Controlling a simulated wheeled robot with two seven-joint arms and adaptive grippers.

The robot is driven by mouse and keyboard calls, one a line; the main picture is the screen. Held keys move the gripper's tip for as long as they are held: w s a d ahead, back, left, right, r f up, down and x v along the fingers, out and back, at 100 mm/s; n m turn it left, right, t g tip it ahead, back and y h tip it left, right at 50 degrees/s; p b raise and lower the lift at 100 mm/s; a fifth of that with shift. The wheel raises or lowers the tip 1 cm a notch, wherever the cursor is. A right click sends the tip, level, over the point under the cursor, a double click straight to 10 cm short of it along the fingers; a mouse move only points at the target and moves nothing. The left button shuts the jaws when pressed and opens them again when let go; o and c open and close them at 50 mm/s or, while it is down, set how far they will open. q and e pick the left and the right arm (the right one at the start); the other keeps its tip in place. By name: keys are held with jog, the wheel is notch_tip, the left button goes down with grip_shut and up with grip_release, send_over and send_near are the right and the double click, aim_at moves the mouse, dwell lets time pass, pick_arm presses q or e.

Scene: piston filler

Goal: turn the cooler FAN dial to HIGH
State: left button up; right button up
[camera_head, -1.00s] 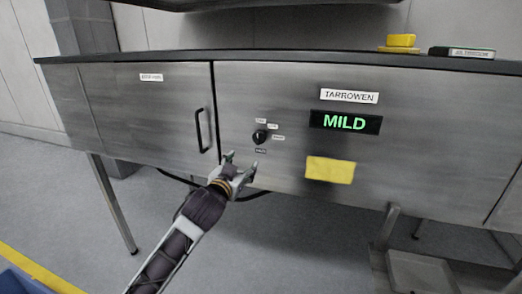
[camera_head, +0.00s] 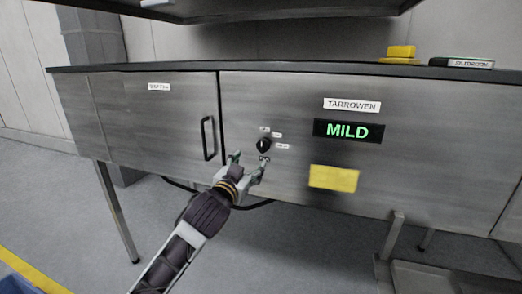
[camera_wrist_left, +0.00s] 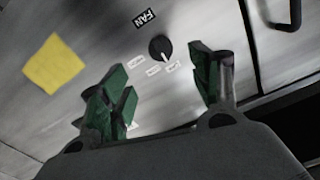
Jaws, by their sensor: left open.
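The black round FAN dial (camera_head: 264,145) sits on the steel cabinet front, with small white setting labels around it that are too small to read. In the left wrist view the dial (camera_wrist_left: 160,47) has a pale pointer mark, and a black FAN label (camera_wrist_left: 144,18) is beside it. My left gripper (camera_head: 249,161) is open, just below the dial in the head view. In the wrist view its green-padded fingers (camera_wrist_left: 168,92) are spread, with the dial beyond the gap between them and nothing held. A display (camera_head: 348,130) reads MILD in green. My right gripper is not in view.
A black door handle (camera_head: 208,138) is left of the dial. A yellow note (camera_head: 333,178) and a TARROWEN label (camera_head: 351,105) are on the panel. A yellow block (camera_head: 401,52) and a dark-and-white box (camera_head: 461,63) lie on the counter top.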

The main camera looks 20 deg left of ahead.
pick_arm(q)
send_near(262, 148)
jog(key=shift+w+d+p, duration=0.1)
jog(key=shift+w+p, duration=0.6)
jog(key=shift+w, duration=3.8)
jog(key=c, duration=1)
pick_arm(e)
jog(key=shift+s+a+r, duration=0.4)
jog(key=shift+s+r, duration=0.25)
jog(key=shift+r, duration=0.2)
